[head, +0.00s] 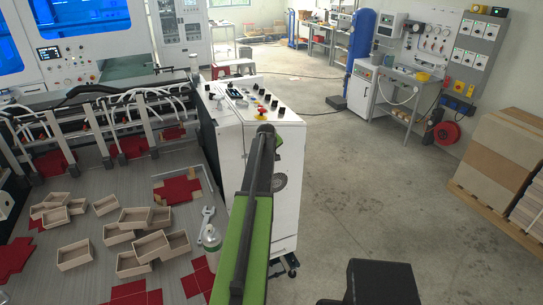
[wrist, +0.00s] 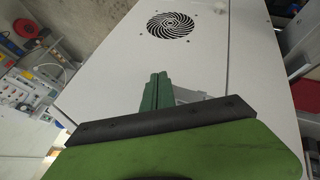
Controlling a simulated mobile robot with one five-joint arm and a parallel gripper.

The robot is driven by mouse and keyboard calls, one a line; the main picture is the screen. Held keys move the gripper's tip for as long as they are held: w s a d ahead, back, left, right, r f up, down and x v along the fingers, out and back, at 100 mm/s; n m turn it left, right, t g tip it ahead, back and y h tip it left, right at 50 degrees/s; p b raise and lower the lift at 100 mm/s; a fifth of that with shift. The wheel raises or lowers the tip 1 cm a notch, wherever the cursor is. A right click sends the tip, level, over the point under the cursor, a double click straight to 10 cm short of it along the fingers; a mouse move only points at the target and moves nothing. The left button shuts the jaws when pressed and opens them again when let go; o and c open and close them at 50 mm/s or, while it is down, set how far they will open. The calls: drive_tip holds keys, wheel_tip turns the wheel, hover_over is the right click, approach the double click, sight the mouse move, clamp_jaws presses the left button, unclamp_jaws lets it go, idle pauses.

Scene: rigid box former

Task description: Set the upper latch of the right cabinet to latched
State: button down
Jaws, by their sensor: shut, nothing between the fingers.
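The right cabinet (head: 226,160) is the white machine cabinet with a sloped control panel on top, just beyond my arm in the head view. Its white panel with a round slotted fan grille (wrist: 171,32) fills the middle of the wrist view. My gripper (wrist: 156,80) is shut and empty, its green fingers pointing at the panel below the grille. A light grey plate-like part (wrist: 190,95) shows partly behind the fingers; I cannot tell whether it is a latch. A small pale round part (wrist: 221,6) sits at the panel's top edge. I cannot make out the upper latch's position.
Stacked cardboard (head: 490,150) stands at far right.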

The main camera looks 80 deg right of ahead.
drive_tip(key=s+a+r+p, duration=0.6)
drive_tip(key=r+p, duration=0.2)
drive_tip(key=shift+a, duration=0.3)
